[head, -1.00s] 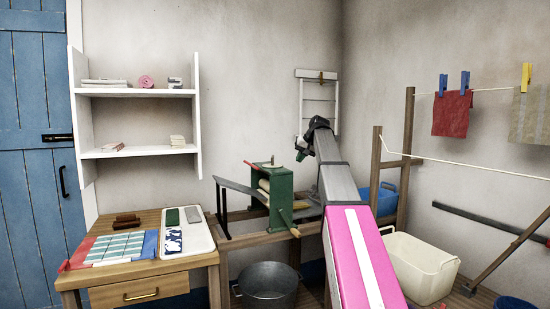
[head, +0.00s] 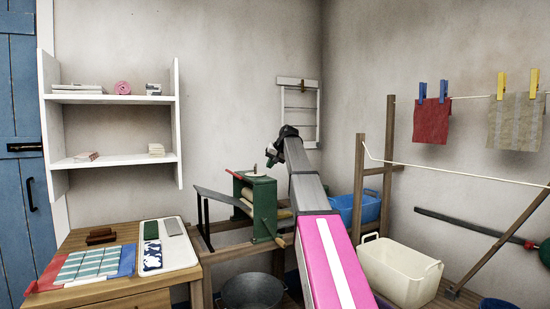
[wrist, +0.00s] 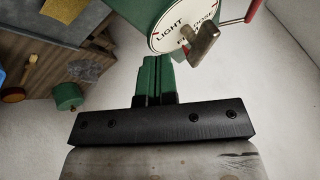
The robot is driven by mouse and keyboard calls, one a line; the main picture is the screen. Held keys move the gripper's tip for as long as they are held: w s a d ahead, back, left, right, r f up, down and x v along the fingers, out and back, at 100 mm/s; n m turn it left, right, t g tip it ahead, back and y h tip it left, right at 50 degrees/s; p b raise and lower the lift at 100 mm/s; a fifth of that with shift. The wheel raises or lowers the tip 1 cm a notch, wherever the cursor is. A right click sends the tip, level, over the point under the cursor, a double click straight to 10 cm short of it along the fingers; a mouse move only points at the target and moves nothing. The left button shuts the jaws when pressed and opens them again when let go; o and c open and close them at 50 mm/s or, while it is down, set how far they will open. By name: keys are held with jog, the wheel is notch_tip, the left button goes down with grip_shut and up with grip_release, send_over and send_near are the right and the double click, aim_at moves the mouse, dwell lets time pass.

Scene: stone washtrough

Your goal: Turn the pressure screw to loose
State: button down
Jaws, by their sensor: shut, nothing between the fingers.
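The green mangle (head: 264,210) stands on a wooden bench in the head view. On its top is a white dial (wrist: 162,40), seen at the upper right of the wrist view. The words LIGHT and LOOSE show on it, and a third word is mostly covered. The pressure screw's flat metal bar (wrist: 204,46) stands up from the dial; I cannot tell its setting. My gripper (head: 270,160) is just above the mangle's top, its green fingers (wrist: 155,75) shut and empty. They are beside the dial, seemingly apart from the bar.
A red lever (head: 234,174) sticks out by the mangle's top, and a wooden crank handle (head: 280,242) at its side. A desk with a white tray (head: 178,250) stands left. A cream tub (head: 400,275) and wooden posts (head: 388,160) stand right of my arm.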

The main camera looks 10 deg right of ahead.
aim_at(255, 167)
jog(key=shift+w+a+f, duration=0.1)
jog(key=shift+w+a, duration=0.1)
jog(key=shift+a, duration=0.5)
jog(key=shift+w+a+f, duration=0.1)
jog(key=shift+w+a, duration=0.05)
jog(key=shift+a, duration=0.5)
jog(key=shift+w+a+f, duration=0.1)
jog(key=shift+w+a, duration=0.1)
jog(key=shift+a, duration=0.5)
